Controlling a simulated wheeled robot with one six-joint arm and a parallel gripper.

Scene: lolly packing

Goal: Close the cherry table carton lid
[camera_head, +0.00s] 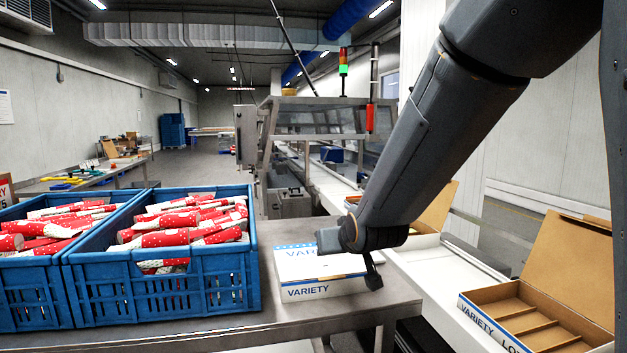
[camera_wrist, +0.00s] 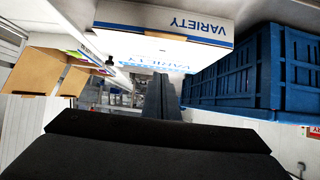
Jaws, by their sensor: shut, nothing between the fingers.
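The table carton (camera_head: 306,292) is white with a blue VARIETY label on its front and stands on the metal table. Its printed lid (camera_head: 300,262) lies down over the top; I cannot tell if it is fully flush. The carton's front also shows upside down in the wrist view (camera_wrist: 205,22). My gripper (camera_head: 373,280) is shut and empty, pointing down at the right side of the carton. Whether it touches the carton is unclear. My arm hides the lid's right part. The gripper's fingers (camera_wrist: 164,98) show in the wrist view in front of the lid.
Two blue crates (camera_head: 165,290) of red dotted rolls stand left of the carton. An open brown-lined carton (camera_head: 540,320) sits on the white conveyor (camera_head: 440,290) at the right, with another open one (camera_head: 434,208) behind my arm. The table's front edge is bare.

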